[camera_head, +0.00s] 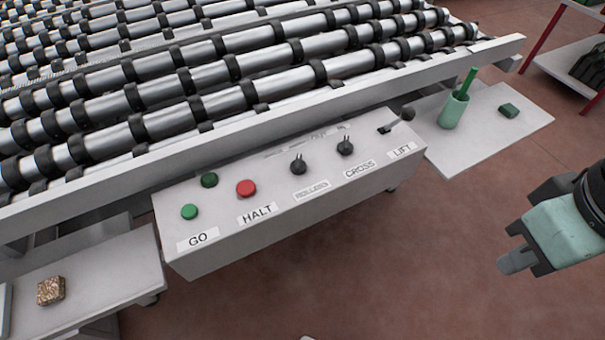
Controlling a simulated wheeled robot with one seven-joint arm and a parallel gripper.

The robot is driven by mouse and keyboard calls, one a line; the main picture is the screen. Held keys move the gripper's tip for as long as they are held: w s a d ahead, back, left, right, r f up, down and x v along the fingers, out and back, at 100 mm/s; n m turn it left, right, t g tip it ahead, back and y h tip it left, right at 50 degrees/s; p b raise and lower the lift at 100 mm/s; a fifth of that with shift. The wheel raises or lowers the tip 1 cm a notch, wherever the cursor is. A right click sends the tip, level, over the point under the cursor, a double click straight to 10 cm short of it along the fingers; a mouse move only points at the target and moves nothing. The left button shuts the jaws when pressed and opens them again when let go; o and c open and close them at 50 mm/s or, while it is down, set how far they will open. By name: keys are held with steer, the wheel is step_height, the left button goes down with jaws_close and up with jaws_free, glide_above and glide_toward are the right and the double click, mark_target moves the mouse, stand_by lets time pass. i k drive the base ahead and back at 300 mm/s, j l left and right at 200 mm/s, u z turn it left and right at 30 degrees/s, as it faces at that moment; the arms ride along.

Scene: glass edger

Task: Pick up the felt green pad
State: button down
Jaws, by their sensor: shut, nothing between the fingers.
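A small dark green block-shaped pad (509,111) lies flat on the white side shelf (483,143) at the upper right. It looks like the felt green pad, though its texture is too small to tell. My gripper (514,262) is at the right edge, over the floor, well in front of the shelf and apart from the pad. It is shut and empty, pointing left.
A pale green cup (453,110) with a green stick stands left of the pad. The control box (300,205) has buttons, knobs and a lift lever (399,119). Rollers (190,90) fill the back. A speckled block (51,290) lies at lower left. Floor between box and gripper is clear.

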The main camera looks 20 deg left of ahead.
mark_target(509, 111)
steer(key=i+l+u, duration=0.25)
steer(key=i, duration=0.45)
steer(key=i+l+u, duration=0.25)
steer(key=i+l, duration=0.35)
